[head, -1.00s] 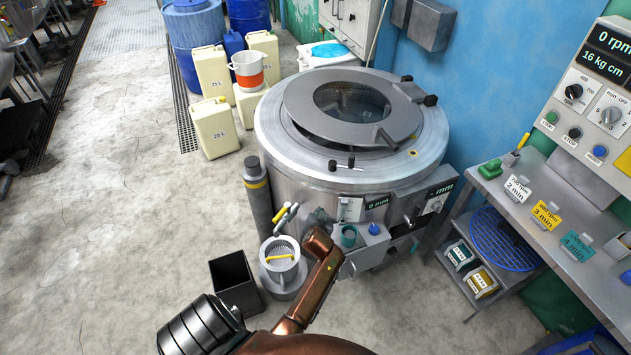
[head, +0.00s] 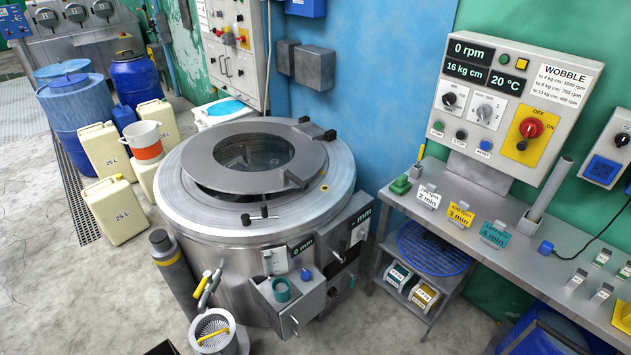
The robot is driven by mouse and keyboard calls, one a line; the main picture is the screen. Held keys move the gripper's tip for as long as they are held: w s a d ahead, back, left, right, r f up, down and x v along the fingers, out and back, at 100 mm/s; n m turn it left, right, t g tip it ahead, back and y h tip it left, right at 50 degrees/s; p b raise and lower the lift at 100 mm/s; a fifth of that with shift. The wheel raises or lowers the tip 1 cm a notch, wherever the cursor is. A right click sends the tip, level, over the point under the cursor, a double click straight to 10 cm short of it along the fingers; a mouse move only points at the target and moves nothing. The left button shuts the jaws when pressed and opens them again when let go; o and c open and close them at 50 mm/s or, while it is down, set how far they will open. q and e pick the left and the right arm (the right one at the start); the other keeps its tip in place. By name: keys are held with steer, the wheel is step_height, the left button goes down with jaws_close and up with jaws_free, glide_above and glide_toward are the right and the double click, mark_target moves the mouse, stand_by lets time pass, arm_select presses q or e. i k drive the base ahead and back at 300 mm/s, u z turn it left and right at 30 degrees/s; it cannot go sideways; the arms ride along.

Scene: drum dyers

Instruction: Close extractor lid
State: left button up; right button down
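The extractor (head: 335,197) is a round steel drum machine left of centre in the head view. Its lid (head: 240,183) is a flat grey ring with a round central window, lying over the drum mouth. A dark gap shows under the lid's front and left edge, so it looks slightly raised there. The hinge block (head: 312,130) is at the back right. Neither of my grippers is in view.
A control panel (head: 515,110) reading 0 rpm stands over a steel bench (head: 430,215) at right. Cans (head: 115,208) and blue drums (head: 78,120) stand at left. A perforated bucket (head: 213,333) and grey post (head: 172,265) stand before the extractor. Floor at far left is clear.

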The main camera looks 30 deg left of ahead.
mark_target(197, 160)
steer(key=z, duration=0.1)
steer(key=i, duration=1.25)
